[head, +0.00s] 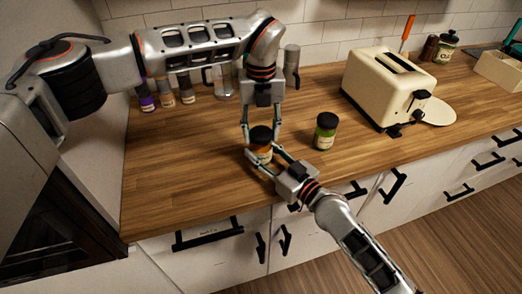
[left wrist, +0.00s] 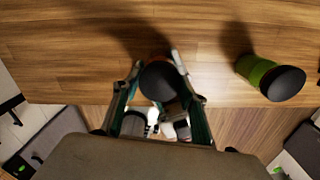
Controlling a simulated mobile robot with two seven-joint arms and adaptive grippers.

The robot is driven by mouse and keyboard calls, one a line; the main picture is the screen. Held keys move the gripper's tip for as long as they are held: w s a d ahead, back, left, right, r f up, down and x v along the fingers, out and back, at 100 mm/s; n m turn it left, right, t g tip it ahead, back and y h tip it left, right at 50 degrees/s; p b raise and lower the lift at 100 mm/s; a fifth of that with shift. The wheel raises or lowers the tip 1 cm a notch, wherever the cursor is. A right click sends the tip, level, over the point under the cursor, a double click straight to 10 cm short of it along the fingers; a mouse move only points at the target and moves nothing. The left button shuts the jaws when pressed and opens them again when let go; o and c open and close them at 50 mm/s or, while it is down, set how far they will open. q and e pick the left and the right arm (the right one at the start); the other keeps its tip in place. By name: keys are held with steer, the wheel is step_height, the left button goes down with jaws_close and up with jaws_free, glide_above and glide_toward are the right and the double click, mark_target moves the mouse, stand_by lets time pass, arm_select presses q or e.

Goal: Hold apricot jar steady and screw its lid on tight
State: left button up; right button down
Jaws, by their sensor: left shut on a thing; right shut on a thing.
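The apricot jar (head: 262,152), with an orange body and a black lid (head: 261,133), stands upright on the wooden counter near its front edge. My left gripper (head: 262,137) reaches down from above and is shut on the black lid. In the left wrist view the dark lid (left wrist: 160,82) sits between the left fingers (left wrist: 160,75). My right gripper (head: 265,157) comes in from the front right, low, and is shut around the jar's body. The fingers hide much of the jar. I cannot tell how tightly the lid is seated.
A green jar with a black lid (head: 326,133) stands to the right; it also shows in the left wrist view (left wrist: 260,72). A cream toaster (head: 385,85) is behind it. Several small jars (head: 167,97) line the back left. The counter (head: 190,150) is clear to the left.

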stand_by(0.9)
arm_select(q)
steer(key=o, duration=1.2)
steer(key=shift+o, duration=0.2)
steer(key=shift+r, duration=0.1)
steer(key=shift+r, duration=2.15)
steer(key=shift+c, duration=0.4)
step_height(320, 180, up, 4)
steer(key=shift+r+n, duration=0.1)
steer(key=shift+n, duration=1)
